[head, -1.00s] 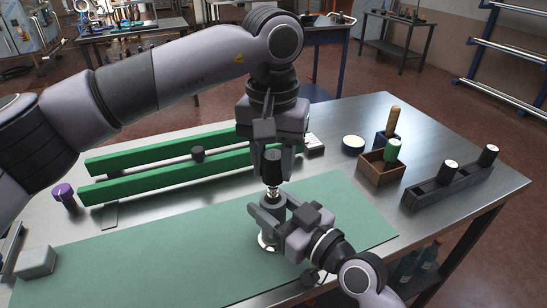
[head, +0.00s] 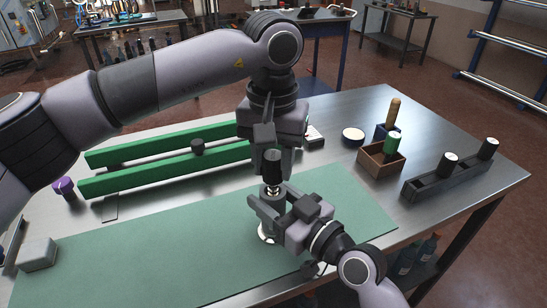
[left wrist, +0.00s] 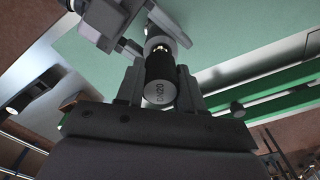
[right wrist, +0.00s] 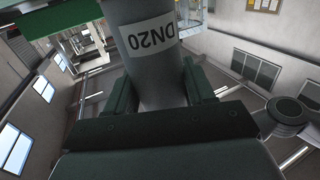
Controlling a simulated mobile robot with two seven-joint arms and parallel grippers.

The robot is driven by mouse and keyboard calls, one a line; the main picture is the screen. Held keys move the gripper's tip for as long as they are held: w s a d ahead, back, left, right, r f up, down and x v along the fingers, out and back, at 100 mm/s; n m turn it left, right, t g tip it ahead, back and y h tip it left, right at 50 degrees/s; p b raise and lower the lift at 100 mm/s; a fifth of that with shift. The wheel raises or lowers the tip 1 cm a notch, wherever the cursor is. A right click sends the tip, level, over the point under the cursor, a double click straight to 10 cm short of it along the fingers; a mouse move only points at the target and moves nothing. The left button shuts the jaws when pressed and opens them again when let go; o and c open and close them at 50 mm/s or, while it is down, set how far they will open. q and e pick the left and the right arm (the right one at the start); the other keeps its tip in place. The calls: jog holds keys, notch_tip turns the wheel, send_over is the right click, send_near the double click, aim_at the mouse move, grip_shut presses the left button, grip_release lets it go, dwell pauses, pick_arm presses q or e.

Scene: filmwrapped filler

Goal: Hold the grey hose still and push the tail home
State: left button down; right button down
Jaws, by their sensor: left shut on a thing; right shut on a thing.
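The grey hose (right wrist: 150,55) stands upright on the green mat, with a white DN20 label in the right wrist view. My right gripper (head: 268,208) is shut on it from the right side. The tail (head: 272,165) is a black cylinder with a shiny metal lower end, directly above the hose. My left gripper (head: 270,148) points down and is shut on the tail's black part. In the left wrist view the tail's end face (left wrist: 160,92) reads DN20. The metal end meets the hose mouth; how deep it sits inside I cannot tell.
The green mat (head: 150,245) covers the table's front. Green rails (head: 130,180) lie behind it, with a small black cylinder (head: 197,147) between them. A wooden box (head: 380,160) and a dark rack (head: 430,185) stand right. A grey block (head: 37,258) lies front left.

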pick_arm(q)
jog(key=shift+f, duration=1.45)
pick_arm(e)
jog(key=shift+s+a+f, duration=0.2)
jog(key=shift+f, duration=0.2)
pick_arm(q)
jog(key=c, duration=0.6)
grip_release()
jog(key=shift+r, duration=0.25)
notch_tip(320, 180, up, 12)
jog(key=shift+s+f, duration=0.1)
pick_arm(e)
jog(key=shift+c, duration=1.6)
grip_release()
jog(key=shift+w+r, duration=0.1)
jog(key=shift+r, duration=0.05)
jog(key=shift+d, duration=0.15)
